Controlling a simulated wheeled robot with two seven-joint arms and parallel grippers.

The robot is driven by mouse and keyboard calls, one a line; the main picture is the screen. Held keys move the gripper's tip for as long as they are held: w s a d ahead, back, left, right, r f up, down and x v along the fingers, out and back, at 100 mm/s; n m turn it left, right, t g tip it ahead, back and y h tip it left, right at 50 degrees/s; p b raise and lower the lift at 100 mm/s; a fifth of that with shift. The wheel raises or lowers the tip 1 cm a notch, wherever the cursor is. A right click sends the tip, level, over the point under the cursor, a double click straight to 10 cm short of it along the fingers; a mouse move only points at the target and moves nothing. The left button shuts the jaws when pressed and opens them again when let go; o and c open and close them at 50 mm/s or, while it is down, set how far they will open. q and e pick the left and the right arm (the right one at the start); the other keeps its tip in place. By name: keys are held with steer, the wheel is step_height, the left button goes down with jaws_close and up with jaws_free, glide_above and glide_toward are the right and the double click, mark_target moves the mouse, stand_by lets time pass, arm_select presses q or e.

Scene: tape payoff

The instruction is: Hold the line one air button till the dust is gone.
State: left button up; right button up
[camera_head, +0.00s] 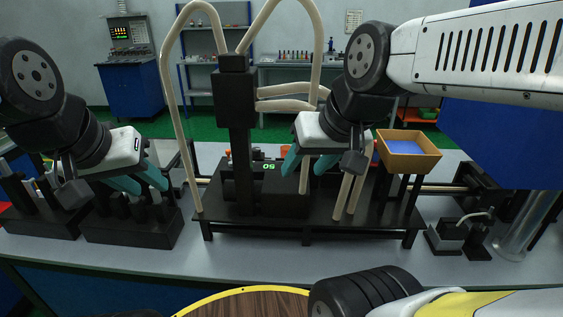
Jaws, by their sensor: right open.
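A black machine (240,130) stands mid-bench, with pale hoses rising from it and a small green-digit display (268,167) low on its front. Small orange-red parts (285,151) show beside the display, partly behind my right gripper; I cannot tell whether any is the line one air button. No dust can be made out. My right gripper (306,172) has its teal fingers apart, in front of the machine just right of the display. My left gripper (146,186) points down over the black rack (135,230) at the left; its teal fingers are close together, and their gap is unclear.
A tan tray with a blue inside (410,160) stands on the right of the machine's black stand (310,230). A small black device (450,238) and a clear cylinder (520,235) are on the right. The front of the grey bench (300,262) is clear. A round wooden top (245,305) is nearest.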

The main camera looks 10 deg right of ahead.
jaws_close()
stand_by(1.7)
